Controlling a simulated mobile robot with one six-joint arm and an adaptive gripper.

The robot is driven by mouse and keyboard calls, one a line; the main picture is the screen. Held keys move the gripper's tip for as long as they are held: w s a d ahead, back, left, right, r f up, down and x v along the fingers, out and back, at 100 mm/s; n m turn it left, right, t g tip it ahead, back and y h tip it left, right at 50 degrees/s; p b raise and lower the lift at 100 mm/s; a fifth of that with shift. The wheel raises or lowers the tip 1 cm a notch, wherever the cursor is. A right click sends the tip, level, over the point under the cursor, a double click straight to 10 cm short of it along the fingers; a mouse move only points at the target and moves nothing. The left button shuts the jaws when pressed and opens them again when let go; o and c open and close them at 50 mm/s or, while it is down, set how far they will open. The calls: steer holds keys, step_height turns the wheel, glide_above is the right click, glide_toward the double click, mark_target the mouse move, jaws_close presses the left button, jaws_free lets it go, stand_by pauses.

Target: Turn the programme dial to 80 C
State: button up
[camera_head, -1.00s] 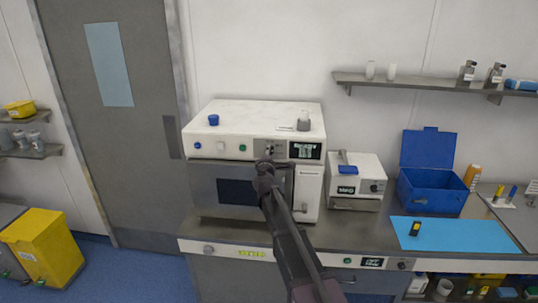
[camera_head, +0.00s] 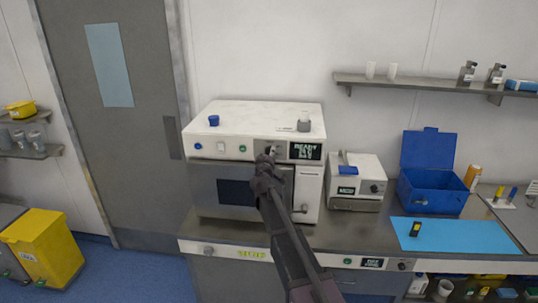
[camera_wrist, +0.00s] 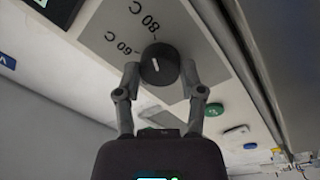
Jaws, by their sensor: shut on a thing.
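The programme dial (camera_wrist: 164,66) is a round black knob with a white pointer line, on a grey panel marked 60 C and 80 C. My gripper (camera_wrist: 160,73) is shut on the dial, one finger on each side of it. I cannot tell exactly which mark the pointer meets. In the head view my gripper (camera_head: 267,159) is at the front panel of the white steriliser-like machine (camera_head: 250,112) and covers much of the dial. The machine's display (camera_head: 305,151) reads READY with a second line too small to read.
A blue button (camera_head: 198,146) and a green button (camera_head: 242,149) sit on the same panel. A blue cap (camera_head: 213,120) and a grey-white bottle (camera_head: 304,122) stand on the machine. A small white device (camera_head: 355,175) and an open blue box (camera_head: 431,192) are to the right.

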steer(key=shift+w, duration=0.15)
stand_by(0.4)
steer(key=o, duration=1.1)
steer(key=shift+o, duration=0.2)
